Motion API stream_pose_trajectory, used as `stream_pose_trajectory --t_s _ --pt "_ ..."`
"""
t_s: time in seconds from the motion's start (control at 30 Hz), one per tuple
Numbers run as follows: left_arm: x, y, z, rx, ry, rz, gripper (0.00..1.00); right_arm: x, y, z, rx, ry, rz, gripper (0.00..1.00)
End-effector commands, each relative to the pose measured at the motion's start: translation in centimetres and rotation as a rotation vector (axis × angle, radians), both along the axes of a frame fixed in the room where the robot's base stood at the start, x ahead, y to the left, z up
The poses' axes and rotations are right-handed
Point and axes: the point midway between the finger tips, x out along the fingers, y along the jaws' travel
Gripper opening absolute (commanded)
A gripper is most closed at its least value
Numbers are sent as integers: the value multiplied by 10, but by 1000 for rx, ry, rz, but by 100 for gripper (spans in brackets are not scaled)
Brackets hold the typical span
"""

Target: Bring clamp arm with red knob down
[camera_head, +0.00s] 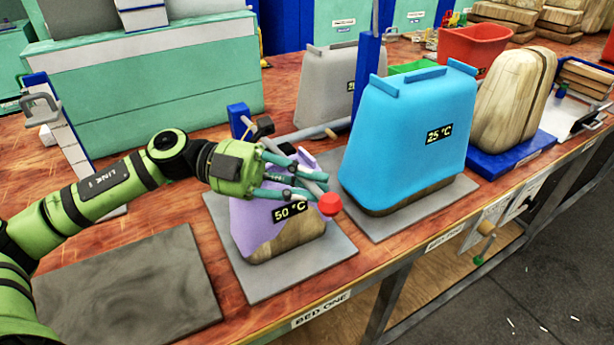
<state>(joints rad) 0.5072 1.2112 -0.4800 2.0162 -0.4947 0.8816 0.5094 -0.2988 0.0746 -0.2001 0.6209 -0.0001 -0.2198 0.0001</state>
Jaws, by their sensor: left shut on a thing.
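The red knob (330,204) is at the end of a grey clamp arm (312,185), in front of and above the purple press piece (262,220) labelled 50 °C. My left gripper (310,186) reaches in from the left and is shut on the clamp arm just behind the knob. The arm slopes down toward the knob, over the purple piece. The arm's far end runs back toward a blue post (239,120) and is partly hidden by my gripper. My right gripper is not in view.
A blue block (405,130) labelled 25 °C stands close on the right on a grey plate (440,208). A grey block (325,85) stands behind. An empty dark slab (130,285) lies at the front left. The table's front edge is near.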

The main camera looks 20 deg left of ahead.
Motion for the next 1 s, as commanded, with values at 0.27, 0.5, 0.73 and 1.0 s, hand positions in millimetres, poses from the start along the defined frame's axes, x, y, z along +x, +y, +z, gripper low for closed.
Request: stream_pose_trajectory --t_s 0.27,0.5,0.73,1.0 --pt "1 0 0 -2 4 3 0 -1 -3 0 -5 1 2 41" --pt "0 0 1 -2 2 1 44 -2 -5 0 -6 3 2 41" --pt "0 2 1 -2 2 1 44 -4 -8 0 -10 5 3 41" --pt "-3 41 1 3 8 9 44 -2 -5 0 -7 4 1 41"
